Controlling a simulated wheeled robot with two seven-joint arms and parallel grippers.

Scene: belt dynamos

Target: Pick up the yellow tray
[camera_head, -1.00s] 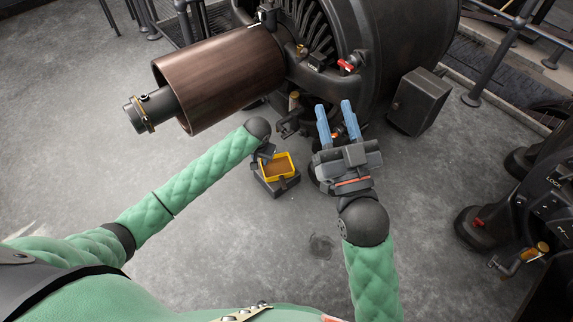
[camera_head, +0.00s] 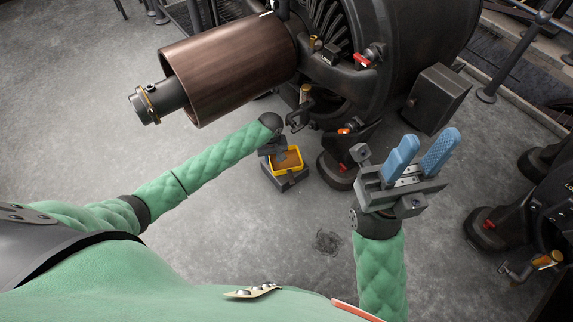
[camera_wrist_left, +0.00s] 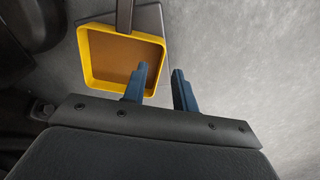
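The yellow tray (camera_head: 299,166) is a small, shallow open box with a brown inside. It rests on a dark grey block below the machine, and it also shows in the left wrist view (camera_wrist_left: 85,62). My left gripper (camera_wrist_left: 160,70) is at the tray in the left wrist view. One blue finger is over the tray's inside and the other is outside, with the wall between them and a gap visible. In the head view my left wrist hides part of the tray's left side. My right gripper (camera_head: 422,146) is open and empty, right of the tray.
The large dark dynamo with a brown drum (camera_head: 235,70) stands behind the tray. A dark machine foot (camera_head: 337,172) is close on the tray's right. A grey box (camera_head: 437,97) and another machine (camera_head: 490,225) are farther right. The floor in front is clear.

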